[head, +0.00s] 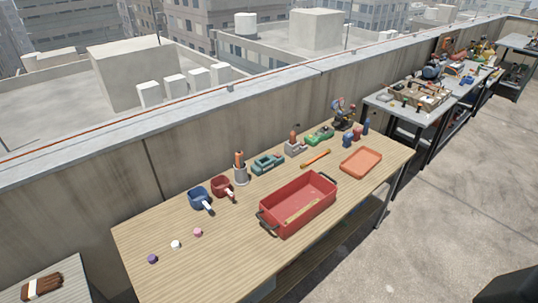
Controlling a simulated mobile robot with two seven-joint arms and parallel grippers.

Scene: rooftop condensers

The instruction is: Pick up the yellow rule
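A slim yellow-orange bar (315,158), which looks like the yellow rule, lies on the wooden table (160,235) behind the red tray with handles (286,222). It lies at a slant, with open table around it. A paler, tan-yellow strip (302,212) lies inside the red tray; it is too small to tell what it is. Neither of my grippers shows in the head view.
Blue (199,197) and dark red scoops (222,186), a grey holder (241,175), a teal vice-like tool (267,163) and a green tool (320,136) line the back. An orange tray (361,162) stands right.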

